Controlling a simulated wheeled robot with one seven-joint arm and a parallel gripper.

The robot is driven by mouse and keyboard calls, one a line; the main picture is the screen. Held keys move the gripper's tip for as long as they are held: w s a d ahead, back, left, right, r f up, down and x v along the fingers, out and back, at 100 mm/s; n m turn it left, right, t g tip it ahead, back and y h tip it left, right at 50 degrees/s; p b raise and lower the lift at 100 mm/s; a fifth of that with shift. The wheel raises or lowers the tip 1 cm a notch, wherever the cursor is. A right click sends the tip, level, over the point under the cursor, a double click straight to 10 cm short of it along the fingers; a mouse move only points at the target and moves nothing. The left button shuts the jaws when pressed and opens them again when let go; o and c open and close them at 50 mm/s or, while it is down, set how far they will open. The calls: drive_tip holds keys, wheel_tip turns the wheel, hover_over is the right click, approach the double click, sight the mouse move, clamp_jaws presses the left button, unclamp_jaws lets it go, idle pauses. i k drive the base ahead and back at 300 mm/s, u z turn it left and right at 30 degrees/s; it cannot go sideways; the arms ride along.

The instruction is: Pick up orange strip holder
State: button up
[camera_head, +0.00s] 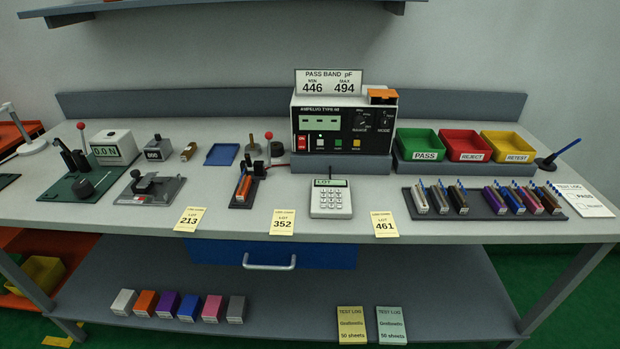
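A narrow orange piece (243,188), which looks like the orange strip holder, sits in a small dark stand (236,203) on the bench, left of the centre. It stands just in front of a black fixture with a red-knobbed lever (268,137). A dark rack (480,211) at the right holds several strip holders in white, brown, dark, purple, blue and reddish tones. Their exact colours are hard to tell at this size. An orange block (145,303) stands in a row on the lower shelf. My gripper is not in view.
A grey tester (341,128) stands at the back centre, with an orange-topped part (382,96) on it. Green (420,144), red (465,145) and yellow (508,147) bins stand to its right. A keypad (331,199) and lot cards lie near the front edge. An overhead shelf (200,7) spans the top.

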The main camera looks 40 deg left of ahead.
sight(245, 180)
drive_tip(key=z, duration=1.6)
drive_tip(key=k, duration=2.7)
drive_tip(key=u, duration=1.2)
drive_tip(key=i, duration=1)
